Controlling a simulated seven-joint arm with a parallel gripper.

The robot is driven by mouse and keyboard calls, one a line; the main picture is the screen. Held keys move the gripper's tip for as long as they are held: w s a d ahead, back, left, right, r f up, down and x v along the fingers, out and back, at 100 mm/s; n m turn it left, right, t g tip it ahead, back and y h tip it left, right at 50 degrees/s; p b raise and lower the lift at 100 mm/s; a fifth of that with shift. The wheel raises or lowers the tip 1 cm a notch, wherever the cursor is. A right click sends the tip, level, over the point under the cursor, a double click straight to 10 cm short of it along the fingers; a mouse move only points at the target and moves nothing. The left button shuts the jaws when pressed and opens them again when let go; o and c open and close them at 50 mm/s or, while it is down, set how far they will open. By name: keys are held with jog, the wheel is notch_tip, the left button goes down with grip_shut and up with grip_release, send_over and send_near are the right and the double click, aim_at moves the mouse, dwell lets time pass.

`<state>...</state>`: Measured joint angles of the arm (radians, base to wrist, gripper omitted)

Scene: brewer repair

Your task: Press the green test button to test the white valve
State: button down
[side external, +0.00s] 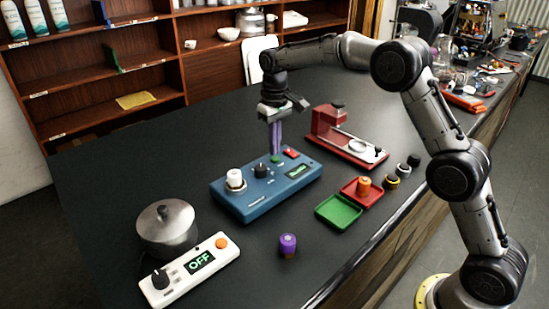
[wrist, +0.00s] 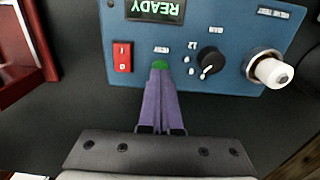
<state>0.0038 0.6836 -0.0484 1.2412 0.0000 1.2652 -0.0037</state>
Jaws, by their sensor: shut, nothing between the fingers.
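The blue test box (side external: 265,193) stands on the dark counter. The white valve (side external: 235,179) sits upright on the box's round fitting at its left end; it also shows in the wrist view (wrist: 274,72). The green test button (wrist: 159,65) is on the box top, between the red switch (wrist: 122,57) and the black knob (wrist: 211,62). My gripper (wrist: 160,70) is shut and empty, pointing down. Its purple fingertips are at the green button and partly cover it; I cannot tell whether they touch it. The box's display (wrist: 156,9) reads READY.
A red fixture (side external: 340,140) stands behind the box. A green tray (side external: 338,211) and a red tray (side external: 361,191) with an orange valve lie to the right. A purple valve (side external: 288,245), a pot (side external: 165,228) and a white controller reading OFF (side external: 190,270) stand in front.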

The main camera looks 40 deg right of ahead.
aim_at(275, 158)
jog(key=shift+f, duration=0.7)
jog(key=shift+f, duration=0.15)
dwell(0.3)
jog(key=shift+f, duration=0.15)
dwell(0.4)
jog(key=shift+r, duration=2.25)
jog(key=shift+r, duration=3)
jog(key=shift+r, duration=0.1)
